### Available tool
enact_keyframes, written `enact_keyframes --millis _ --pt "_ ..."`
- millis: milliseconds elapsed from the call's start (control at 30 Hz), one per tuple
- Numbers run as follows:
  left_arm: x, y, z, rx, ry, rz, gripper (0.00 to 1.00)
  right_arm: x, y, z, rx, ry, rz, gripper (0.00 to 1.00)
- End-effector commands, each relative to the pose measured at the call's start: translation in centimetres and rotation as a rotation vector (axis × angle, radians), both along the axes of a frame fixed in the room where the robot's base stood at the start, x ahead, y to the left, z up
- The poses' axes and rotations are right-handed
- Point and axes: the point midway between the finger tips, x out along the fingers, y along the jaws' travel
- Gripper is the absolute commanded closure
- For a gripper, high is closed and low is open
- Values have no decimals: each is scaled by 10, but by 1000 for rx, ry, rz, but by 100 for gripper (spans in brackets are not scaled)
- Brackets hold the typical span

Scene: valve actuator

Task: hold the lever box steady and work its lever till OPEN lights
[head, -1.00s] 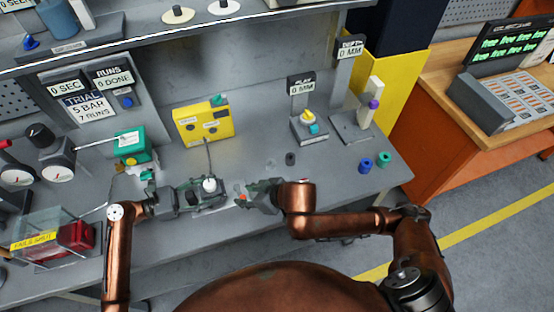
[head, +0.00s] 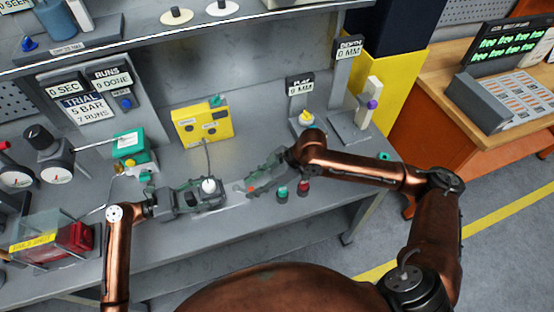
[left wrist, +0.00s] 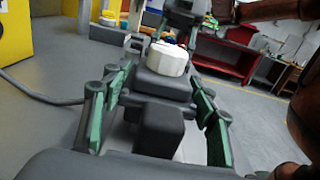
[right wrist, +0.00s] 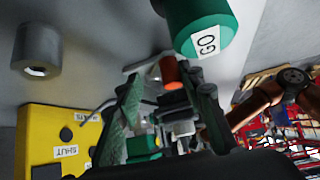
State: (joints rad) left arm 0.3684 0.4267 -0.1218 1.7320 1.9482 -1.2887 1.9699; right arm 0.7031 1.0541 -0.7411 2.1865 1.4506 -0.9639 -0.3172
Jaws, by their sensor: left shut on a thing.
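The dark grey lever box (head: 213,199) with a white round knob (head: 208,185) sits on the bench. My left gripper (head: 188,197) is shut on it; in the left wrist view its green-padded fingers lie on either side of the box (left wrist: 163,84). My right gripper (head: 262,178) is just right of the box, fingers apart. In the right wrist view an orange-ended piece (right wrist: 172,72) shows between those fingers; contact is unclear. The yellow indicator box (head: 203,125) stands behind, cabled; its round lamps look dark, and a SHUT label shows in the right wrist view.
A green GO button (head: 283,191) and a red one (head: 303,186) stand right of my right gripper. The GO button is close in the right wrist view (right wrist: 200,25). A teal-topped device (head: 128,145) and a clear-lidded red box (head: 72,238) are at left.

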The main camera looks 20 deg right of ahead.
Motion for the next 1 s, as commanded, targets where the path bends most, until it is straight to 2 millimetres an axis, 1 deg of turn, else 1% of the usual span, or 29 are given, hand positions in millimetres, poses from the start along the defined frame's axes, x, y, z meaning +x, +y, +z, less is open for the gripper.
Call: enact_keyframes --millis 33,267,400,700,833,1000 --pt "-1 1 -6 10 6 -1 95 6 -2 1 0 -4 26 67" --pt "-1 1 -6 10 6 -2 95 15 -4 3 7 -5 199 67" --pt "-1 1 -6 10 6 -1 95 13 -25 22 5 -7 202 67" --pt "-1 1 -6 10 7 -2 95 12 -64 60 5 -3 202 67" --pt "-1 1 -6 10 7 -2 95 13 -77 73 5 -4 202 67" --pt "-1 0 -6 10 7 -2 95 12 -86 83 5 -3 204 67"
